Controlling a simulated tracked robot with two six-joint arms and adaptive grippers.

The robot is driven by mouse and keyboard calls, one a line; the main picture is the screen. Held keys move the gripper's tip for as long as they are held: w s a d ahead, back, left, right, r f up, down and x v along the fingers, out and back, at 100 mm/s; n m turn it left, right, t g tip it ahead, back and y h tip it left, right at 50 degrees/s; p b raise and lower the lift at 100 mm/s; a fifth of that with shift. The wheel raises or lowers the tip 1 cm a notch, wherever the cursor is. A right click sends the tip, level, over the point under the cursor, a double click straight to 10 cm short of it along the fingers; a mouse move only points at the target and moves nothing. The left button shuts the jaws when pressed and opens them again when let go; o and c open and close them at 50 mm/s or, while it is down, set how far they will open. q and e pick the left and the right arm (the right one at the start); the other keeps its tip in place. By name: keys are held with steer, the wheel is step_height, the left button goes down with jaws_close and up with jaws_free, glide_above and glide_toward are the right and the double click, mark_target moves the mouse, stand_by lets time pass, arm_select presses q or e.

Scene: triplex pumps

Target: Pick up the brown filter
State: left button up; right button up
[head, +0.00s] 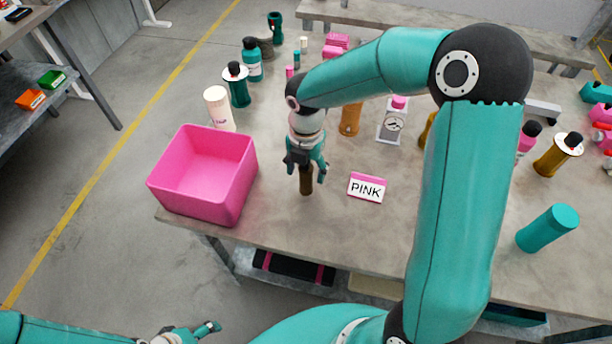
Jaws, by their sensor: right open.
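The brown filter (306,182), a dark brown cylinder, stands upright near the front edge of the table, between the pink bin and the PINK sign. My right gripper (306,172) points down over it, with its open fingers on either side of the filter's upper part. I cannot tell whether the fingers touch it. The gripper hides the filter's top. My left gripper (205,330) is low at the bottom edge, away from the table, and its opening is unclear.
A pink bin (222,205) stands left of the filter, and a PINK sign (367,188) to its right. Behind are a white cylinder (218,108), an amber cylinder (350,119) and a gauge (392,124). A teal cylinder (547,228) is at right.

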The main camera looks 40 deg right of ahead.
steer(key=shift+f, duration=0.35)
jaws_close()
steer(key=shift+r, duration=0.1)
